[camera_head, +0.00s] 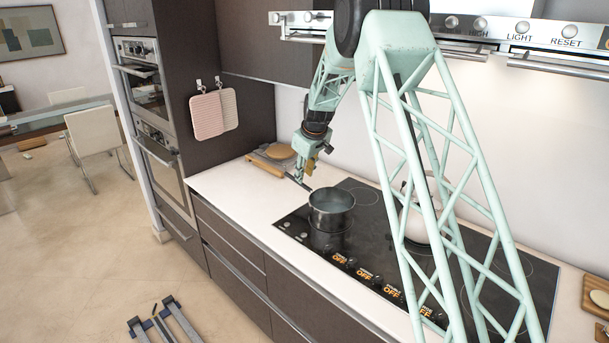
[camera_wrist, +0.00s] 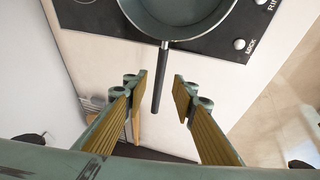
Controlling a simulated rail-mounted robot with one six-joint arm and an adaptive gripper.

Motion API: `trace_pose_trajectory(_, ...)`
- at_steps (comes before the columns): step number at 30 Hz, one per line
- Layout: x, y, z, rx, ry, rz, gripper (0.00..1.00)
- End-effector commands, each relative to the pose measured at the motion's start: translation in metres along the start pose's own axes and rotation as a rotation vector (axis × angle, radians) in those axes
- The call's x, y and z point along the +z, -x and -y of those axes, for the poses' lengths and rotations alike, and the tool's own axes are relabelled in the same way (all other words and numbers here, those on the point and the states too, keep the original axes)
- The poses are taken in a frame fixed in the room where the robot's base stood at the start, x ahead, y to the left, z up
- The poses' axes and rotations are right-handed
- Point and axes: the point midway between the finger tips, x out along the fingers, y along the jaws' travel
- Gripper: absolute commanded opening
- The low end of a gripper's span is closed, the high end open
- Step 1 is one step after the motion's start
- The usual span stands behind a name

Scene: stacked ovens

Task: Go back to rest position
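My gripper (camera_wrist: 160,93) is open in the wrist view, with its two fingers apart on either side of the dark handle of the pot (camera_wrist: 180,12). The handle lies in the space between the fingertips, and neither finger appears to touch it. In the head view my gripper (camera_head: 303,167) is above the white counter at the left end of the cooktop. The grey pot (camera_head: 331,212) stands upright on the left part of the black cooktop, its handle pointing toward my gripper.
The black cooktop (camera_head: 365,245) has several lit OFF knobs. A white kettle-like vessel (camera_head: 420,218) is partly hidden behind my arm. Wooden boards (camera_head: 268,163) lie at the counter's left end. Stacked ovens (camera_head: 150,100) stand at left. A range hood (camera_head: 480,30) hangs above. The floor at left is mostly clear.

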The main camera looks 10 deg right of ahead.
Motion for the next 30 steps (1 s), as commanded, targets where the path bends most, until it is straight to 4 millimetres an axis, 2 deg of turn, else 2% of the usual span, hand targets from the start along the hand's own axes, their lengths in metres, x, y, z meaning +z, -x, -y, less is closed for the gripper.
trace_pose_trajectory(7, 0.002, 0.001, 0.001, -0.001, 0.0, 0.002, 0.25)
trace_pose_trajectory(14, 0.007, 0.018, 0.006, -0.002, -0.005, 0.006, 0.25)
trace_pose_trajectory(30, 0.025, 0.1, 0.025, -0.001, -0.041, 0.017, 0.25)
